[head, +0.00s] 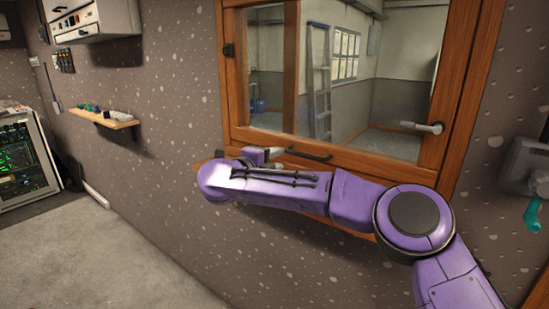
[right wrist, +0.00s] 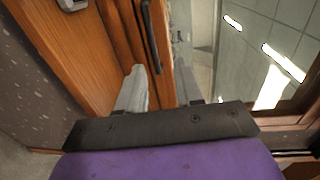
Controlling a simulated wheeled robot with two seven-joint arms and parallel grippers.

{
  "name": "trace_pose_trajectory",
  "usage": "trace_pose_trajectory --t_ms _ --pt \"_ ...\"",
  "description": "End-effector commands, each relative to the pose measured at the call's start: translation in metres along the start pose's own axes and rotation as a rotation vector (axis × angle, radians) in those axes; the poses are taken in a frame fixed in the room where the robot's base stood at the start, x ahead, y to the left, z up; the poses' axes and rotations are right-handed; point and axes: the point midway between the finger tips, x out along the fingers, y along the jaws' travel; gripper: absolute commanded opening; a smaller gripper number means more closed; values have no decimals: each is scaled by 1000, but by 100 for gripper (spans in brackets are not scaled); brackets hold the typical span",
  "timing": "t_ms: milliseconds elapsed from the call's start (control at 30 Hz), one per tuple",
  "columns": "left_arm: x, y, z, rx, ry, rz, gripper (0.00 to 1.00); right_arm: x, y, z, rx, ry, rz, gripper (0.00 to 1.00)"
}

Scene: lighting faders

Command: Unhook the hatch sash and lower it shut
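The hatch sash (head: 350,163) is a wood-framed glass pane in an orange-brown wooden frame (head: 465,75). A black bar handle (head: 308,154) is on its bottom rail; it also shows in the right wrist view (right wrist: 150,38). A pale metal lever (head: 422,127) is at the pane's lower right, and a small black fitting (head: 228,50) is on the left of the frame. Whether the sash is hooked is unclear. My right gripper (head: 266,154) is at the handle's left. Its fingers are apart in the right wrist view (right wrist: 160,72), with the handle's end between or just beyond them; contact is unclear. My left gripper is out of view.
A small wooden shelf (head: 100,118) with items juts from the speckled wall on the left. A rack with green lights (head: 22,155) stands at far left. A grey box with a teal handle (head: 528,170) is on the wall at right. The grey floor (head: 90,255) is open.

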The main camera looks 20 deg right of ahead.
Motion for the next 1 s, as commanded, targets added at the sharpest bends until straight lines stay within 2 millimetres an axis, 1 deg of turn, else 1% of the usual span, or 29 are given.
trace_pose_trajectory --t_ms 100,133,167,200,233,1000 --pt "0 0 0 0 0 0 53 0 0 0 0 0 0 35" --pt "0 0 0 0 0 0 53 0 0 0 0 0 0 32" --pt "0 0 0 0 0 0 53 0 0 0 0 0 0 22" --pt "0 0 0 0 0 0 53 0 0 0 0 0 0 9" --pt "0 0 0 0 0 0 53 0 0 0 0 0 0 0" --pt "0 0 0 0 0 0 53 0 0 0 0 0 0 0"
